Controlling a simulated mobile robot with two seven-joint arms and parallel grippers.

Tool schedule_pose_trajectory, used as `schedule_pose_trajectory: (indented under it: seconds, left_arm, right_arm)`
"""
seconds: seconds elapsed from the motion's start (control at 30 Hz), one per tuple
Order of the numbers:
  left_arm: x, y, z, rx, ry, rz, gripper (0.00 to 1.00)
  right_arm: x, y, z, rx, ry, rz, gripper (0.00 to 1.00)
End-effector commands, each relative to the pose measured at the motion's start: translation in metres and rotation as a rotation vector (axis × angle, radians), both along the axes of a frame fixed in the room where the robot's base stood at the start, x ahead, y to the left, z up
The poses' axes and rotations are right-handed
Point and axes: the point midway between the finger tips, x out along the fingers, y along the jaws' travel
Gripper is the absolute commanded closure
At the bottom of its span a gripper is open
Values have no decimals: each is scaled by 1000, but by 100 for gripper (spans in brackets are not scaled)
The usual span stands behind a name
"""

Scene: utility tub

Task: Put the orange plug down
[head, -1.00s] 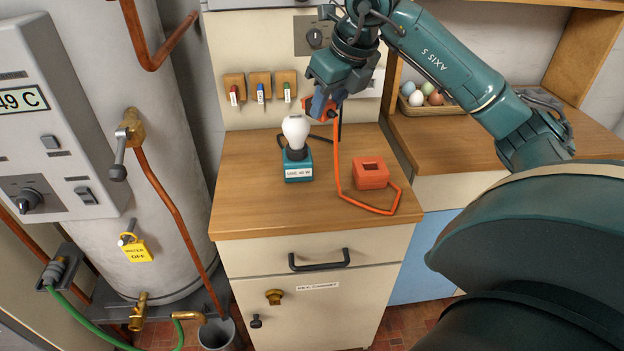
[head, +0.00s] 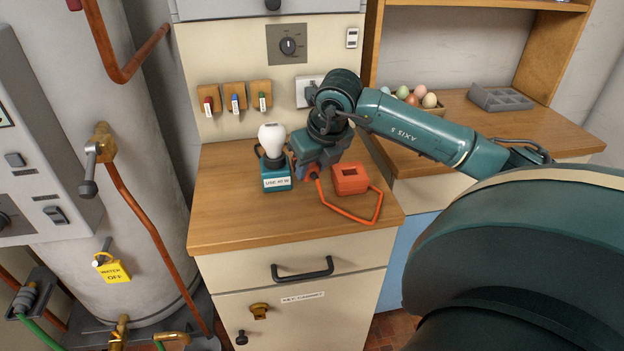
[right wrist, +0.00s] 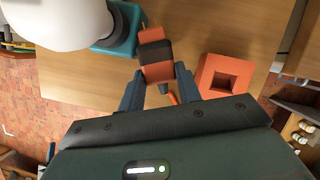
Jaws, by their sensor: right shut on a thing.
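The orange plug (right wrist: 156,66) is between the fingers of my right gripper (right wrist: 158,86) in the right wrist view, with a dark band across it. In the head view the plug (head: 310,172) shows partly below my right gripper (head: 309,165), low over the wooden cabinet top (head: 240,215). I cannot tell whether it touches the top. An orange cord (head: 345,212) runs from it in a loop to the orange block with a square opening (head: 350,178), just to its right. My left gripper is out of view.
A white bulb on a teal labelled base (head: 277,182) stands just left of the plug. Several coloured tags (head: 235,102) hang on the panel behind. An egg tray (head: 425,100) and a grey divided tray (head: 500,97) are on the right counter. The cabinet top's front left is clear.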

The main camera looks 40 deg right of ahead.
Motion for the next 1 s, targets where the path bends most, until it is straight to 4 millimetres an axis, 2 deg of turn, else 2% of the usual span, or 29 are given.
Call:
schedule_pose_trajectory:
  seconds: [0.27, 0.6, 0.63, 0.9, 1.0]
  left_arm:
    - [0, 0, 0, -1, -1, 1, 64]
    - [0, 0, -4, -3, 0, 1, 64]
    - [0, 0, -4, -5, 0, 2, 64]
    - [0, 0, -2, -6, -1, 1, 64]
    - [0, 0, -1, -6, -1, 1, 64]
  right_arm:
    - [-1, 0, -36, 1, 4, 1, 89]
    - [0, 0, -40, 0, 0, 1, 89]
    - [0, 0, -40, 0, 1, 1, 66]
    - [0, 0, -39, 0, 1, 1, 44]
    - [0, 0, -39, 0, 1, 1, 44]
